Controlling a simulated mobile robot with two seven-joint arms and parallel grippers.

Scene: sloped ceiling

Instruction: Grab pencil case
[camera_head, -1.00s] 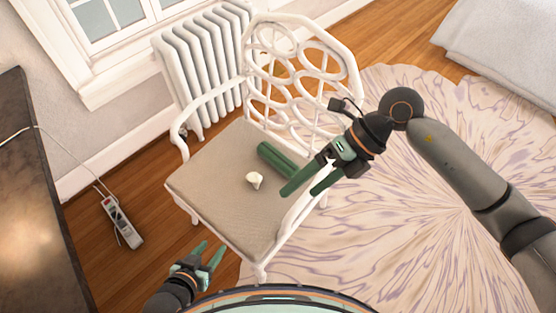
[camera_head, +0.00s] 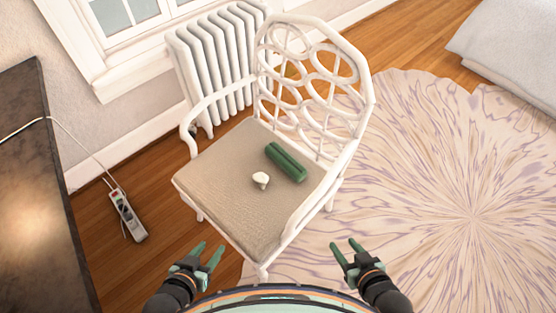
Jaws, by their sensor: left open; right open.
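A green, elongated pencil case (camera_head: 286,162) lies on the beige seat of a white chair (camera_head: 222,190), towards the back right of the seat. It is in full view and nothing holds it. My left gripper (camera_head: 211,251) is low in the view, in front of the chair at its left, open and empty. My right gripper (camera_head: 344,247) is low in the view, to the right of the chair's front, open and empty. Both grippers are well apart from the pencil case.
A small white object (camera_head: 261,180) sits on the seat beside the case. The chair has armrests and a looped back. A radiator (camera_head: 213,70) stands behind it. A dark table (camera_head: 35,190) and a power strip (camera_head: 128,215) are at left. A round rug (camera_head: 455,190) lies at right.

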